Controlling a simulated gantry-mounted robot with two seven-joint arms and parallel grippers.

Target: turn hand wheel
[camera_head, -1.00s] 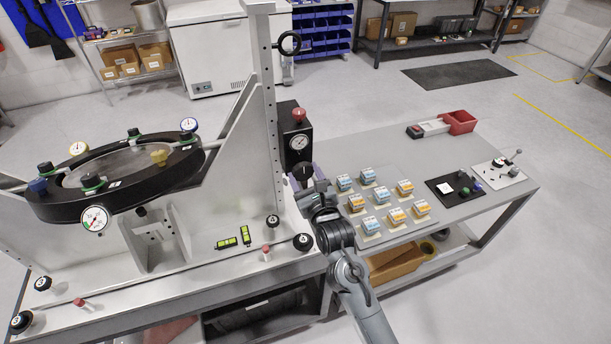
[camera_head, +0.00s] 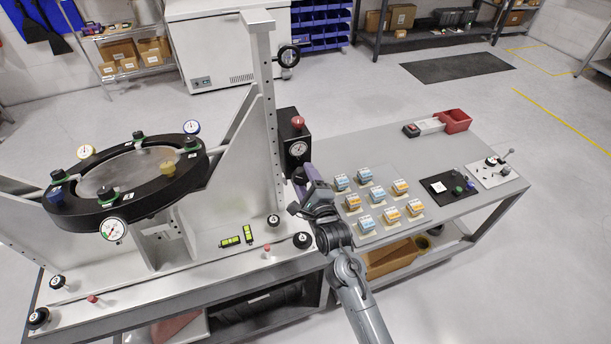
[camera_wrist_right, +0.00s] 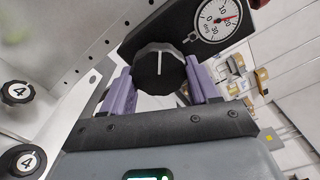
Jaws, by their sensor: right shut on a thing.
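The hand wheel (camera_wrist_right: 158,68) is a black faceted knob with a white line, in the right wrist view. It sits on a black block under a round dial gauge (camera_wrist_right: 218,17) with a red needle. My right gripper (camera_wrist_right: 160,80) is shut on the hand wheel, one purple finger on each side of it. In the head view the right gripper (camera_head: 303,181) is at the foot of the black gauge block (camera_head: 288,128), which has a red knob on top. The gripper hides most of the hand wheel there. My left gripper is not in view.
A black ring-shaped mirror mount (camera_head: 185,178) with several knobs and gauges stands at the left. A tall drilled post (camera_head: 268,100) rises beside the gauge block. Blue and orange blocks (camera_head: 365,198) sit on the grey table (camera_head: 345,140) to the right of my gripper.

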